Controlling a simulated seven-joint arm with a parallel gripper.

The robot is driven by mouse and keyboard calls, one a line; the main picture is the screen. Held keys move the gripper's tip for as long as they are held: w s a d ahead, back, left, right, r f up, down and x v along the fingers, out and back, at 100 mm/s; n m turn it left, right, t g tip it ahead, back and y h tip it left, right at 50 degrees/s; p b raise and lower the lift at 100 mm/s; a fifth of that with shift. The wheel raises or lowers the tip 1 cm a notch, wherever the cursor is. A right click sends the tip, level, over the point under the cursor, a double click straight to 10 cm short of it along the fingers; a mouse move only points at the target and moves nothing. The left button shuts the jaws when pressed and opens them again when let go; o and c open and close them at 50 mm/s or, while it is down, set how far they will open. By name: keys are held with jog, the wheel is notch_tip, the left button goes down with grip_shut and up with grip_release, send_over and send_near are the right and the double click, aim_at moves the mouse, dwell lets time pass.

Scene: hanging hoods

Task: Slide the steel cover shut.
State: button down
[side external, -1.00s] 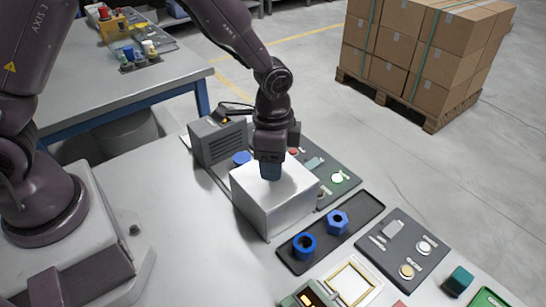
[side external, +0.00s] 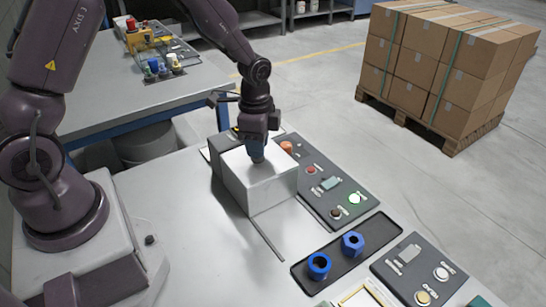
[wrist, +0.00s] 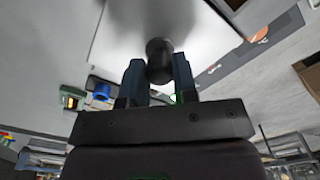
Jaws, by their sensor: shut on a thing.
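The steel cover (side external: 262,190) is a pale box-shaped hood on the grey bench, with its near and right faces showing in the side view. Its top fills much of the wrist view (wrist: 120,35). A dark round knob (wrist: 159,50) stands on the top. My gripper (side external: 256,158) is at the top of the cover, and in the wrist view its two blue-grey fingers (wrist: 158,78) are closed around the knob. A grey housing (side external: 219,142) stands close behind the cover, mostly hidden by it. A thin rail (side external: 267,237) runs along the bench from the cover's near end.
A dark panel with buttons (side external: 335,210) lies close along the cover's right side. A black tray (side external: 371,253) with two blue parts lies to the front right. The bench left of the rail is clear.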

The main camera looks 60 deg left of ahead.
jog(key=shift+a, duration=0.4)
jog(key=c, duration=0.9)
grip_release()
jog(key=shift+d, duration=0.1)
jog(key=shift+r, duration=0.3)
notch_tip(320, 180, up, 12)
jog(key=shift+r, duration=0.25)
